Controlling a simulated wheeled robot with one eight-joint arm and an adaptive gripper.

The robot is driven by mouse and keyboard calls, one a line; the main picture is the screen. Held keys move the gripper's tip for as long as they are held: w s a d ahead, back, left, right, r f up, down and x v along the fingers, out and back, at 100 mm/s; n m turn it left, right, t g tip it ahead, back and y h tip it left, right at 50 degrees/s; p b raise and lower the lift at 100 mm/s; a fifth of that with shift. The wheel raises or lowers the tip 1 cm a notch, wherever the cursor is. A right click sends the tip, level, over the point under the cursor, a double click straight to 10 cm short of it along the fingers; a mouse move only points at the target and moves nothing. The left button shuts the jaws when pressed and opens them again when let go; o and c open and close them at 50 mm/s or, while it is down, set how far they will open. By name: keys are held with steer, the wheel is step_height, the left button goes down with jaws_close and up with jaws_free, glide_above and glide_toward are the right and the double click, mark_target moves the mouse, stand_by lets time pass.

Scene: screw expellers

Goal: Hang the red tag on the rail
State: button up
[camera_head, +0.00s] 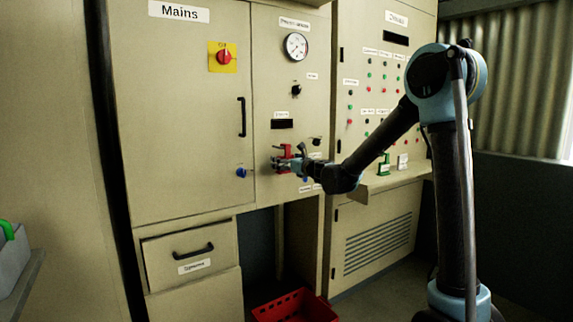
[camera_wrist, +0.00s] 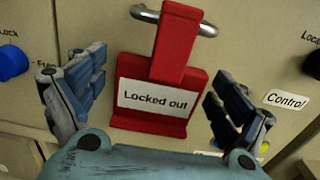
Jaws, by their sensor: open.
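The red tag (camera_wrist: 160,76) with a white "Locked out" label is in the middle of the wrist view. Its upper strap reaches over the metal rail (camera_wrist: 208,29) on the beige cabinet front, and the tag appears to hang from it. My gripper (camera_wrist: 152,97) is open, with one finger on each side of the tag and a visible gap at both sides. In the head view the tag (camera_head: 285,154) is small at the cabinet front, with my gripper (camera_head: 279,164) right at it. The back of the strap is hidden.
A red crate (camera_head: 295,306) stands on the floor below. A narrow shelf (camera_head: 385,181) with a green-and-white item (camera_head: 384,167) juts out at the right.

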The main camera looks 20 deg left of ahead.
steer(key=s+d+f+n+g+h, duration=0.1)
steer(key=s+d+f+n+g, duration=0.15)
steer(key=s+d+n, duration=1.1)
steer(key=s+d+f+n+g+h, duration=0.2)
steer(key=s+d+f+n+h, duration=0.2)
steer(key=d, duration=0.9)
steer(key=s+d+f+n+g+h, duration=0.2)
steer(key=s+d+f+n+h, duration=0.2)
steer(key=s+d+f, duration=0.7)
steer(key=s+d+f+n+g+h, duration=0.3)
steer(key=s+d+f, duration=0.4)
steer(key=s+d, duration=0.6)
steer(key=shift+s+d+f+n+h, duration=0.2)
steer(key=shift+d+f+n+h, duration=0.05)
steer(key=shift+d+n+h, duration=0.6)
steer(key=shift+a, duration=0.1)
